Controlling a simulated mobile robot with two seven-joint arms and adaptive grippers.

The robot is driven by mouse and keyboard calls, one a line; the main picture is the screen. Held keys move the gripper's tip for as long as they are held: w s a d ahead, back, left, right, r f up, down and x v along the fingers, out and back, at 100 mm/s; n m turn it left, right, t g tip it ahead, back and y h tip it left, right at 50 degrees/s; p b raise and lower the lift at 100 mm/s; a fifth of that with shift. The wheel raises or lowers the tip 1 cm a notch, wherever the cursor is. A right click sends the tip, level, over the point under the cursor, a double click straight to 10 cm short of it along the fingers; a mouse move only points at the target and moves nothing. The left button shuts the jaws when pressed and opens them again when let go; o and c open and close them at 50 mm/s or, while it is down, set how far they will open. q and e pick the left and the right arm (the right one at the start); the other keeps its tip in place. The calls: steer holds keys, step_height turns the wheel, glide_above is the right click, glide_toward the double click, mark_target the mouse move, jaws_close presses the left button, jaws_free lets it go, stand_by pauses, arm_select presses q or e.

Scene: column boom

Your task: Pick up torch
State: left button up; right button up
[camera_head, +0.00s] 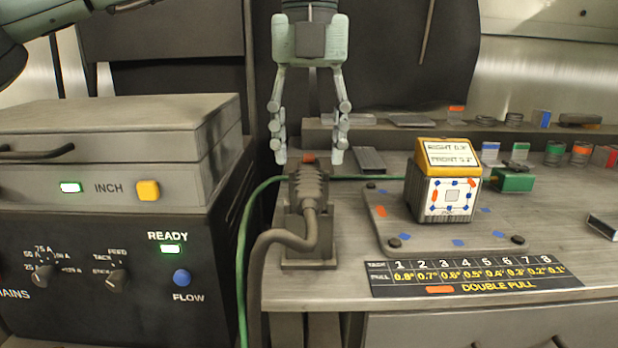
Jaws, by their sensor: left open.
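The torch (308,187) is a grey ribbed handle standing in a dark holder (303,246) at the front left of the workbench. A thick grey-brown cable leaves its front and curves down to the left. A small orange-red piece shows at its top. My left gripper (308,156) points down over the torch, its two fingers apart, one on each side of the torch's top. I cannot tell whether the fingers touch it. My right gripper is not in view.
A dark control box (125,260) with a grey lidded case stands on the left. A green hose runs beside the holder. To the right, a yellow-topped block (448,180) sits on a plate (455,240) behind a number strip (475,277). Small parts line the back.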

mark_target(309, 169)
arm_select(q)
step_height(309, 169, down, 6)
steer(key=shift+s+f, duration=0.1)
steer(key=c, duration=1.1)
jaws_close()
steer(key=shift+r, duration=0.2)
